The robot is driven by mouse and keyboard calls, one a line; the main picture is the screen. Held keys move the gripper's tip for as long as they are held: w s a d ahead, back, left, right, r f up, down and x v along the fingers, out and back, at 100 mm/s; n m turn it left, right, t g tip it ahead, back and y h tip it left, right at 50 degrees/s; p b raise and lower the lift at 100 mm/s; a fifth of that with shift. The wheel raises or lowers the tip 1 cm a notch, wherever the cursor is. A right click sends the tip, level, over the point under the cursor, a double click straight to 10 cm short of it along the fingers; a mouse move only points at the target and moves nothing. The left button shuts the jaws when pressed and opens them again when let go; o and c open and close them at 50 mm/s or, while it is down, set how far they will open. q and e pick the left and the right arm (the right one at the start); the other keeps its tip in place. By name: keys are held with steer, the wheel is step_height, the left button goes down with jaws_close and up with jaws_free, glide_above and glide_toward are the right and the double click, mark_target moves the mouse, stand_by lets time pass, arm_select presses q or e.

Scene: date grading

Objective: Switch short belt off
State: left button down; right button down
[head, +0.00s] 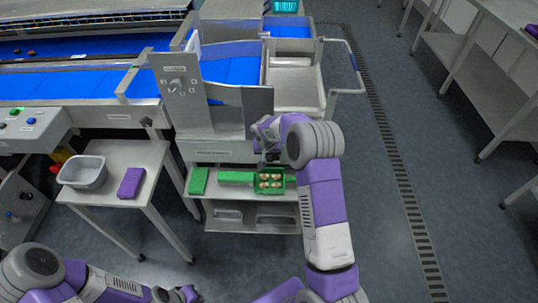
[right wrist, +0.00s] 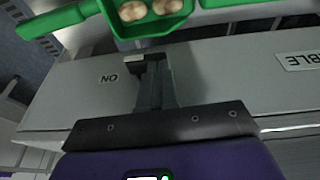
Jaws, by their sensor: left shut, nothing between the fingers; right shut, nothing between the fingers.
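The short blue belt (head: 232,70) runs behind an upright metal panel with a dark knob (head: 177,83) and small markings. My right gripper (head: 264,157) is low in front of that machine, right of the panel, above a green tray. In the right wrist view its fingers (right wrist: 152,64) are shut and empty, over a grey face with an "ON" label (right wrist: 108,78) beside the tips. A second label ending in "BLE" (right wrist: 300,62) is at the right. Whether the tips touch a switch there is unclear. My left gripper (head: 186,294) is shut at the bottom edge, away from the machine.
A green tray (head: 258,190) with several pale round items sits on a low shelf beside green pieces. A side table (head: 130,160) holds a grey bin (head: 82,172) and a purple cloth (head: 131,182). Another control box (head: 30,125) stands at left.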

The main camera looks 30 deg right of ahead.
steer(key=shift+w+a+f+g+h+b, duration=0.1)
steer(key=shift+a+f+g+h+b, duration=0.1)
steer(key=shift+a+g+h+b, duration=0.3)
steer(key=shift+w+a+f+h+b, duration=0.15)
steer(key=shift+w+f+h+b, duration=0.15)
steer(key=shift+h, duration=0.2)
steer(key=shift+a+f, duration=0.1)
steer(key=shift+f, duration=0.1)
stand_by(0.5)
stand_by(0.4)
steer(key=shift+s+d+r, duration=0.3)
steer(key=shift+s+d, duration=0.15)
steer(key=shift+d, duration=0.25)
